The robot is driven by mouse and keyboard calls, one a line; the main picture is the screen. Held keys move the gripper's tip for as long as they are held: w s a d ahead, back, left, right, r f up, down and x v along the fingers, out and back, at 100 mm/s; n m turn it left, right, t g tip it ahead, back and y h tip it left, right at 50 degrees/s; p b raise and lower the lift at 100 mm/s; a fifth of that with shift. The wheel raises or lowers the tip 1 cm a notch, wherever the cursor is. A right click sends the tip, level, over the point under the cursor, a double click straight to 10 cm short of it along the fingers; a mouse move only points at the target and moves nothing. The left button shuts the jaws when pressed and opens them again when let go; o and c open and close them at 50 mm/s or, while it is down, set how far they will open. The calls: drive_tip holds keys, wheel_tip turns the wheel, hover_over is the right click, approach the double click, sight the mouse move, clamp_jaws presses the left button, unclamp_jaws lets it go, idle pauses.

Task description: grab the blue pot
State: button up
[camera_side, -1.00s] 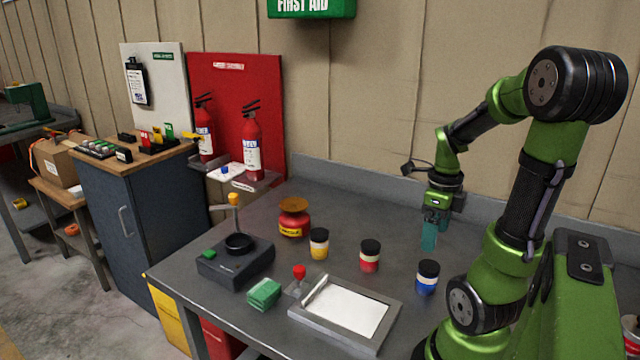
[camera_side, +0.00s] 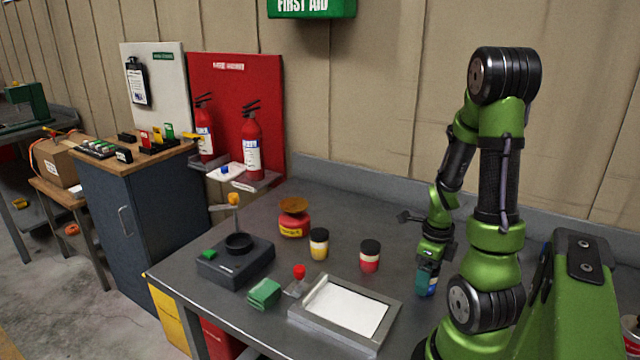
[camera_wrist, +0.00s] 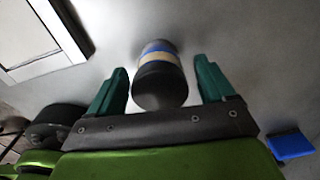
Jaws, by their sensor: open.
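The blue pot (camera_wrist: 157,62) has a black lid, a blue band and a pale band. In the wrist view it stands between and slightly beyond the two green fingers of my gripper (camera_wrist: 160,87), with a gap on each side. My gripper is open and empty. In the side view, my gripper (camera_side: 429,281) is low over the table at the pot, and its fingers hide most of it. Only a strip of the blue pot (camera_side: 434,287) shows there.
A red pot (camera_side: 370,257) and a yellow pot (camera_side: 319,244) stand to the left. A framed white sheet (camera_side: 394,312) lies in front, near a red-knobbed stick (camera_side: 299,272) and green cloth (camera_side: 264,293). A blue block (camera_wrist: 291,146) lies right in the wrist view.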

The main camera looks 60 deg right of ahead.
drive_tip(key=shift+c, duration=0.4)
drive_tip(key=c, duration=1.1)
drive_tip(key=shift+o, duration=0.2)
